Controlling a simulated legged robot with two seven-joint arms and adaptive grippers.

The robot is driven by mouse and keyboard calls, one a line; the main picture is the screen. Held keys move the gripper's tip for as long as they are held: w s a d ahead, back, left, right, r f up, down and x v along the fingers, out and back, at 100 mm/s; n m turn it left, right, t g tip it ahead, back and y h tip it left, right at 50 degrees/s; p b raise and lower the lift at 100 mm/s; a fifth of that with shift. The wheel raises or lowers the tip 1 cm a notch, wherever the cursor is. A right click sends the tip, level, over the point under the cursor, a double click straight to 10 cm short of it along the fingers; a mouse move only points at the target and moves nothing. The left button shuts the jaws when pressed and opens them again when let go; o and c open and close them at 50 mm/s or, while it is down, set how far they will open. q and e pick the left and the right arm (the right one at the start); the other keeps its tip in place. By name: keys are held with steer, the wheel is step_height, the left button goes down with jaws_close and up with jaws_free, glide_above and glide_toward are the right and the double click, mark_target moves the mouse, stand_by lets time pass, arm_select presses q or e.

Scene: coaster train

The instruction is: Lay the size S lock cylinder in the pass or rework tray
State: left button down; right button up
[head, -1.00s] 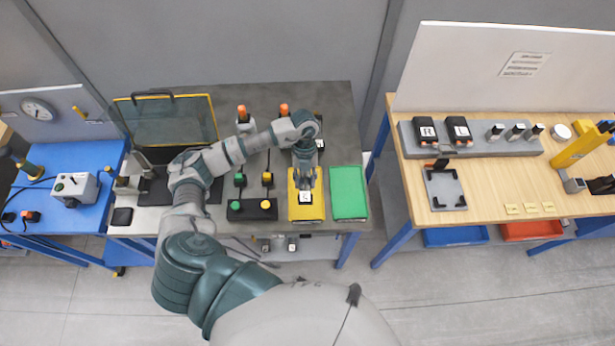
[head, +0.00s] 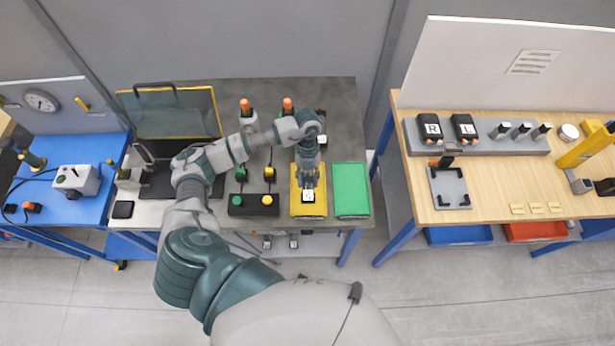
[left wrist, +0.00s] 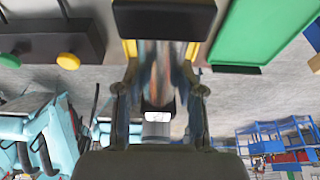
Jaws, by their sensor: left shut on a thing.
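My left gripper (head: 308,184) points down over the yellow tray (head: 297,208) on the grey bench. It is shut on the lock cylinder, whose white labelled face (head: 308,196) shows at the fingertips. The letter on it is too small to read for sure. The left wrist view shows the two fingers (left wrist: 158,100) on either side of the cylinder, with its white face (left wrist: 158,117) between them. I cannot tell whether the cylinder touches the tray. The green tray (head: 351,190) lies just right of the yellow one, empty. My right gripper is not in view.
A black box with green and yellow buttons (head: 253,205) sits just left of the yellow tray. Orange-topped parts (head: 287,106) stand behind. A wooden table (head: 490,190) with a grey holder strip is to the right, across a gap. A blue bench (head: 60,205) is left.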

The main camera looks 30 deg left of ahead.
mark_target(309, 184)
arm_select(q)
steer(key=shift+d+f+b, duration=0.15)
steer(key=shift+f+b, duration=0.85)
steer(key=shift+f, duration=0.5)
steer(key=shift+f+b, duration=1.4)
steer(key=shift+f, duration=0.75)
steer(key=c, duration=0.6)
jaws_free()
steer(key=shift+c, duration=0.2)
steer(key=shift+s+f, duration=0.1)
steer(key=v, duration=1.2)
